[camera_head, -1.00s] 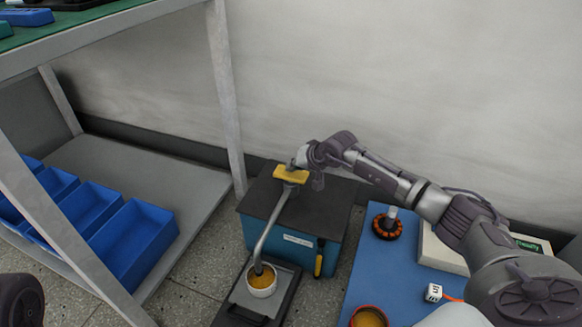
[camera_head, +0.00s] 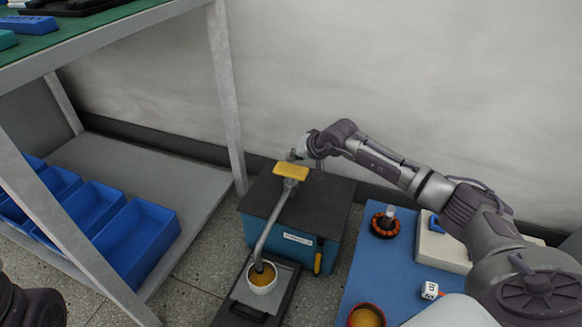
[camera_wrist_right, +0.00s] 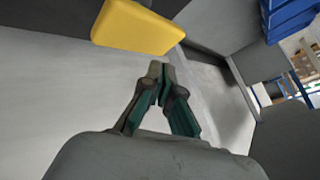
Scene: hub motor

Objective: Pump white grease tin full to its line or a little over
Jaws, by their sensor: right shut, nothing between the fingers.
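The white grease tin (camera_head: 262,283) stands on a grey tray (camera_head: 244,296) under the end of the bent metal spout (camera_head: 266,236). Yellow-orange grease shows inside the tin; I cannot make out a fill line. The pump's yellow push pad (camera_head: 291,171) sits on top of the pump head, above the blue box with the dark top. My right gripper (camera_head: 292,155) is just behind and above the pad, apart from it. In the right wrist view the right gripper (camera_wrist_right: 158,70) is shut and empty, with the yellow pad (camera_wrist_right: 138,27) beyond its tips. My left gripper is not in view.
Blue bins (camera_head: 137,240) stand on the low shelf at left, behind a grey post. A wall closes the back.

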